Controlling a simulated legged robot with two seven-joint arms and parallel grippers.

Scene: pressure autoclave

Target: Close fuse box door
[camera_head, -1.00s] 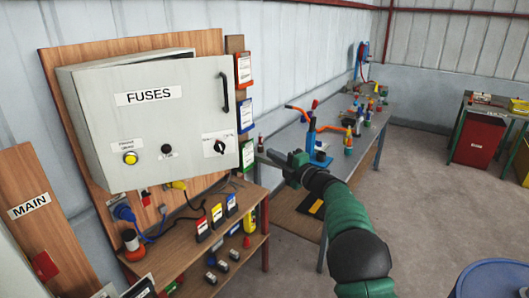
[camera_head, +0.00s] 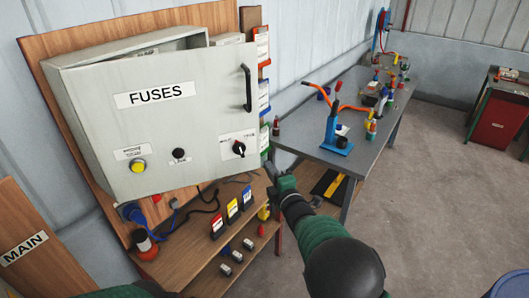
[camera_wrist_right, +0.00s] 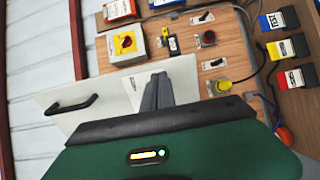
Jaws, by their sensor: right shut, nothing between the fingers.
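The fuse box (camera_head: 85,115) is a light grey cabinet on a wooden backboard. Its door (camera_head: 190,115), labelled FUSES, stands ajar, with a gap showing the inside along the top. The black door handle (camera_head: 247,88) is at the door's right edge and also shows in the right wrist view (camera_wrist_right: 72,104). My right gripper (camera_head: 269,168) is shut and empty, just right of the door's lower right corner. In the right wrist view its fingers (camera_wrist_right: 158,90) overlap the door panel (camera_wrist_right: 115,88); I cannot tell whether they touch it. My left gripper is out of view.
A wooden shelf (camera_head: 195,262) with coloured fuses (camera_head: 232,210) and cables lies below the box. A grey workbench (camera_head: 300,135) with a blue-based tool (camera_head: 335,140) stands to the right. A MAIN board (camera_head: 35,245) is at lower left. The floor at right is mostly clear.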

